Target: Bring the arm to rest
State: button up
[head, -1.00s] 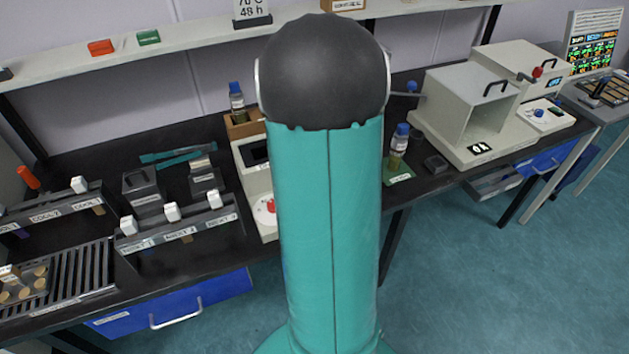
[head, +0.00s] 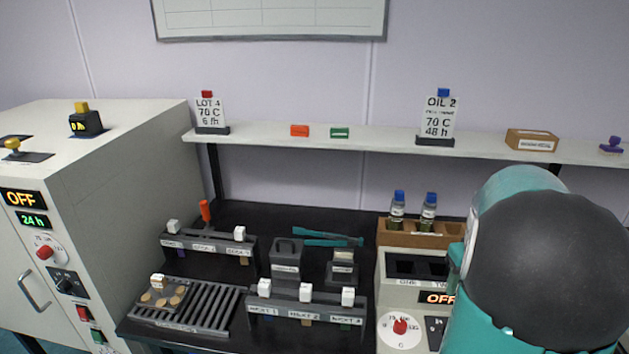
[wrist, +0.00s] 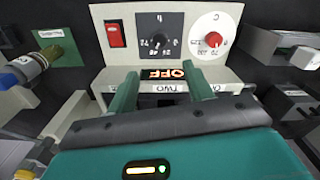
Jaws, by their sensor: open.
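My arm shows at the right edge of the head view as a teal link with a dark rounded joint; my gripper is not visible there. In the wrist view my gripper (wrist: 162,82) is open, its two teal fingers apart with nothing between them. It points at the white heating unit (wrist: 97,60), whose display (wrist: 163,73) reads OFF. The fingers overlap the unit's labelled top in the picture; I cannot tell the gap. The unit also shows in the head view (head: 390,300), partly hidden by my arm.
A wooden rack (head: 400,238) behind the unit holds two blue-capped bottles. Labelled racks (head: 300,309) and a slatted tray (head: 215,312) stand on the bench. A large oven (head: 130,170) is at left; a shelf (head: 380,136) runs behind.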

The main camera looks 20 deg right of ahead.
jog(key=w+a+r+n+t, duration=0.15)
jog(key=a+r, duration=0.25)
jog(key=a, duration=0.5)
jog(key=w+a+r+t, duration=0.1)
jog(key=w+a+r, duration=0.15)
jog(key=a, duration=0.75)
jog(key=s+a+r+n+t, duration=0.1)
jog(key=s+a, duration=0.2)
jog(key=a, duration=0.5)
jog(key=s+a+r+n+t, duration=0.1)
jog(key=s+a, duration=0.3)
jog(key=a, duration=0.5)
jog(key=shift+r+t, duration=0.3)
jog(key=shift+t, duration=0.25)
jog(key=c, duration=0.3)
